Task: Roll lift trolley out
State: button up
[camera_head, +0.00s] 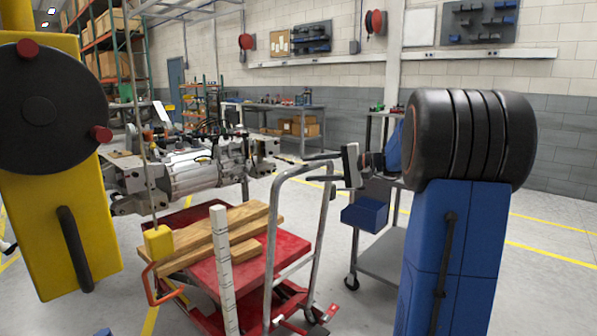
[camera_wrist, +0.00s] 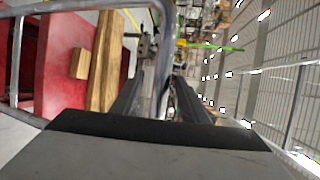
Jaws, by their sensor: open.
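The lift trolley has a red platform (camera_head: 255,285) low on the floor, with wooden beams (camera_head: 240,222) lying on it. Its grey tubular handle (camera_head: 324,225) stands upright at the right end. My gripper (camera_head: 308,168) is open near the top of the handle, fingers pointing left. In the wrist view one handle tube (camera_wrist: 165,45) runs down the picture between the fingers of my gripper (camera_wrist: 158,85). I cannot tell whether they touch it. The red platform (camera_wrist: 60,60) and a beam (camera_wrist: 106,60) lie to the left there.
A metal engine-like assembly (camera_head: 205,178) is above the trolley. A white marked post (camera_head: 222,270) and a hanging yellow block (camera_head: 158,241) are in front. A grey shelf cart (camera_head: 382,258) stands right of the handle. A yellow upright (camera_head: 45,215) and blue upright (camera_head: 455,260) flank the view.

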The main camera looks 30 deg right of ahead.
aim_at(299, 170)
jog(key=shift+x, duration=2.7)
jog(key=shift+f, duration=0.1)
grip_shut()
